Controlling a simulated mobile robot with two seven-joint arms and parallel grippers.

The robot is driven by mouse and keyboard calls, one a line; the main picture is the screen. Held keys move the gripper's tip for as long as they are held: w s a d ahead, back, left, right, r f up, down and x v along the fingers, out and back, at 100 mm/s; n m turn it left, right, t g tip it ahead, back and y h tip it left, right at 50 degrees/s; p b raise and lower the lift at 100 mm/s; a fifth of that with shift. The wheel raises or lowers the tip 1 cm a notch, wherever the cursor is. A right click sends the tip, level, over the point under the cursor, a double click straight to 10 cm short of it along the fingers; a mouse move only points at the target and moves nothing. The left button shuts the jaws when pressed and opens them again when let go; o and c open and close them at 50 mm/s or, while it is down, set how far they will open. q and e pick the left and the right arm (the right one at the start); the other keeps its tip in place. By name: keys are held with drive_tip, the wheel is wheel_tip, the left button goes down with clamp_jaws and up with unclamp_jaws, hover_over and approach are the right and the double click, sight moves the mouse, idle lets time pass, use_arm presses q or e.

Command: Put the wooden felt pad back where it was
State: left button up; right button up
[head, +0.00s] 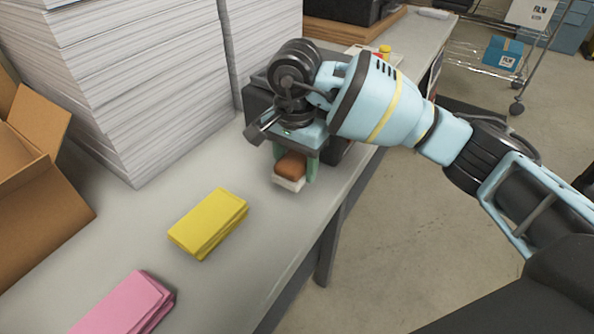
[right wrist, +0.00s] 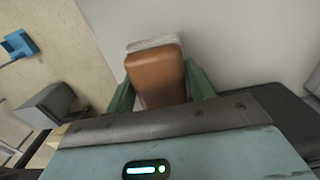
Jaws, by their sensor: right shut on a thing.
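The wooden felt pad (head: 290,167) has a brown wooden top and a whitish felt underside. It is between the green fingers of my right gripper (head: 296,164), near the front edge of the grey table. In the right wrist view the pad (right wrist: 156,75) sits between the two fingers (right wrist: 160,88), with its felt edge showing at the far end. The gripper is shut on it. I cannot tell whether the felt touches the table. My left gripper is not in view.
A yellow cloth stack (head: 208,223) and a pink cloth stack (head: 125,305) lie on the table (head: 235,290). Tall paper stacks (head: 130,80) stand behind, and an open cardboard box (head: 35,170) is at left. A dark machine (head: 257,100) is partly hidden behind my right gripper.

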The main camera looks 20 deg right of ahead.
sight(297, 155)
drive_tip(key=shift+w+d, duration=0.25)
drive_tip(key=shift+w, duration=0.05)
drive_tip(key=shift+f, duration=1.75)
drive_tip(key=shift+f, duration=0.1)
drive_tip(key=shift+f, duration=0.1)
drive_tip(key=o, duration=1)
drive_tip(key=shift+c, duration=0.2)
wheel_tip(297, 155, up, 12)
drive_tip(key=shift+r, duration=0.2)
